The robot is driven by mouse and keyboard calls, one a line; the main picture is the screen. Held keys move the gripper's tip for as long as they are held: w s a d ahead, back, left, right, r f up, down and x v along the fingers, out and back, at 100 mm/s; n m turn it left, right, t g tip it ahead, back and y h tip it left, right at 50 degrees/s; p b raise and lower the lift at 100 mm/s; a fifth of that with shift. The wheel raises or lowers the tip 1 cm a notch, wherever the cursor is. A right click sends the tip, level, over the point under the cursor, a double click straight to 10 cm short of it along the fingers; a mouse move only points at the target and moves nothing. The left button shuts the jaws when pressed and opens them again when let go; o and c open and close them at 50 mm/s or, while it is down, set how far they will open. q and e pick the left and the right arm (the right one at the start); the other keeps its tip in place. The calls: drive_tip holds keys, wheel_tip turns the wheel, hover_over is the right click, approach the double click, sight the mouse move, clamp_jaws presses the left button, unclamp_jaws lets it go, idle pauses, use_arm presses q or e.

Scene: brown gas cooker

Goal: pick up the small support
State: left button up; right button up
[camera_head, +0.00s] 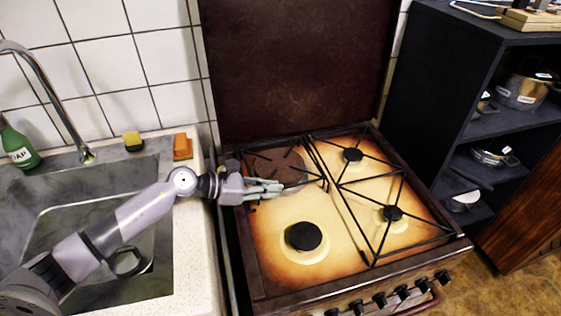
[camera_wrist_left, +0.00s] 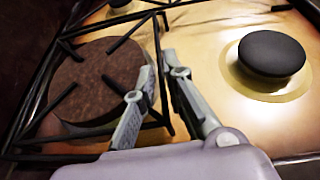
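The small support (camera_head: 314,159) is a thin black metal grate at the rear left of the cooker, over a brown round plate. It also shows in the left wrist view (camera_wrist_left: 157,32), where one of its bars runs between my fingers. My left gripper (camera_head: 277,187) reaches in from the left, low over the support's near side. In the left wrist view its two fingers (camera_wrist_left: 163,74) are close together on either side of that bar. I cannot tell whether they touch it. The fingers hide part of the support. My right gripper is not in view.
The larger black support (camera_head: 376,186) covers the cooker's right half. A bare black burner (camera_head: 303,236) is at the front left. The raised dark lid (camera_head: 295,70) stands behind. The sink (camera_head: 110,225) is on the left, a dark shelf (camera_head: 480,120) on the right.

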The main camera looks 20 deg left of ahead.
use_arm(q)
drive_tip(key=x, duration=0.2)
drive_tip(key=shift+w+d+f, duration=0.15)
drive_tip(key=shift+w+d, duration=0.1)
drive_tip(key=shift+w, duration=0.05)
drive_tip(key=shift+c, duration=0.5)
clamp_jaws()
